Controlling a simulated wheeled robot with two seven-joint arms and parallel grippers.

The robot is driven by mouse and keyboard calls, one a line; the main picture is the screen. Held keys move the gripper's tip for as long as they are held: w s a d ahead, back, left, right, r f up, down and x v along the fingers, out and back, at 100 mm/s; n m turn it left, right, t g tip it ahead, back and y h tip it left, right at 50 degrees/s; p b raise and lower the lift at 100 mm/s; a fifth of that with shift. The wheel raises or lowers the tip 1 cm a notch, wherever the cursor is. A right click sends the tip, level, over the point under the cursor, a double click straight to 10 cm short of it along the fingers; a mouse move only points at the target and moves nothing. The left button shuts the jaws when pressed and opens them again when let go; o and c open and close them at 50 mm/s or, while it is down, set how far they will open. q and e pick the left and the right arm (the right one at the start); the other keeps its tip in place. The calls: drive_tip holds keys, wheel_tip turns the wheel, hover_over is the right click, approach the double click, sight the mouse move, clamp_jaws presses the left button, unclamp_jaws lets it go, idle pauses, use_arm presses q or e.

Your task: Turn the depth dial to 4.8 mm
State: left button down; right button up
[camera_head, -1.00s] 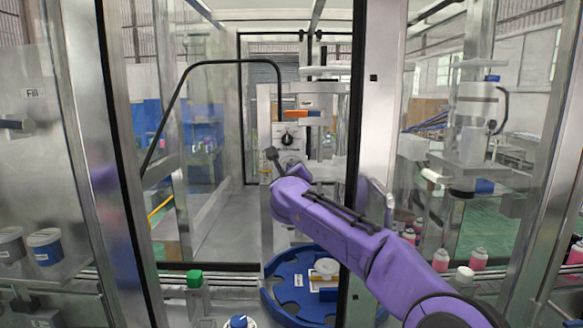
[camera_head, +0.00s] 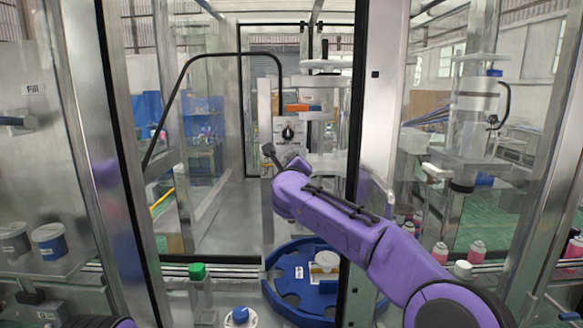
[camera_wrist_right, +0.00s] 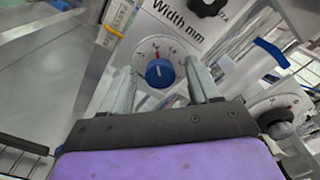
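A blue dial (camera_wrist_right: 160,73) with a white scale and a red mark is on a light panel in the right wrist view. The panel text above it reads "Width mm", by a black knob (camera_wrist_right: 208,5); any label for the blue dial is not readable. My right gripper (camera_wrist_right: 158,71) is open, with one finger on each side of the blue dial; I cannot tell whether they touch it. In the head view my right gripper (camera_head: 275,156) is in front of the machine, below a black knob (camera_head: 288,133), and hides the blue dial. My left gripper is not in view.
Another dial (camera_wrist_right: 277,117) with a scale is right of the fingers. A blue rotary plate (camera_head: 283,285) lies below my right arm. Metal posts and a black curved rail (camera_head: 215,62) frame the opening. Pink cans (camera_head: 477,250) stand on the right.

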drive_tip(key=s+b, duration=0.7)
drive_tip(key=s, duration=0.3)
drive_tip(key=shift+s+b, duration=0.25)
drive_tip(key=shift+b, duration=0.15)
drive_tip(key=shift+f, duration=0.1)
